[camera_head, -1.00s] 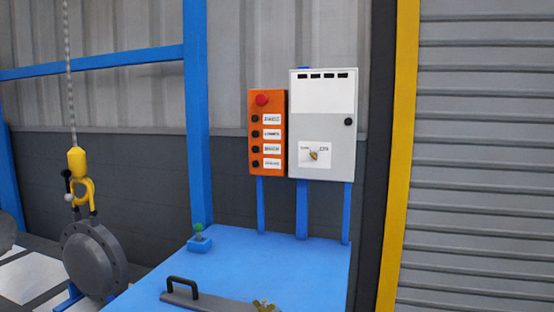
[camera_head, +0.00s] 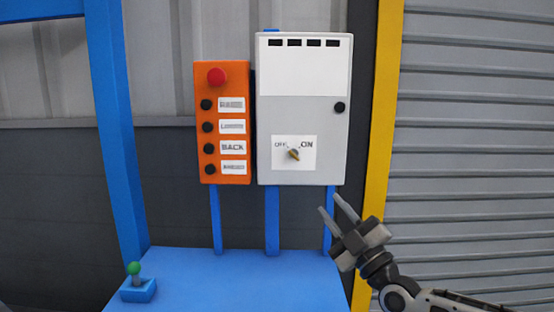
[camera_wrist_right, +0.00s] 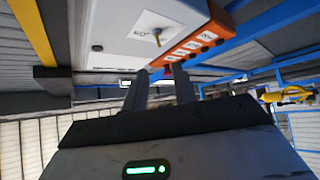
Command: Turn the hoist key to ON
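The hoist key (camera_head: 293,154) is a small brass-coloured key on a white plate marked OFF at left and ON at right. It sits low on the front of the grey control box (camera_head: 270,115) and looks slanted towards the OFF side. It also shows in the right wrist view (camera_wrist_right: 157,37). My right gripper (camera_head: 330,204) is below and right of the key, apart from the box. Its two fingers are parted and empty, also in the right wrist view (camera_wrist_right: 160,73). My left gripper is out of view.
An orange button box (camera_head: 223,80) with a red stop button (camera_head: 216,76) hangs left of the control box. A blue bench (camera_head: 225,275) with a green-topped lever (camera_head: 134,268) stands below. A yellow post (camera_head: 383,130) rises at right.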

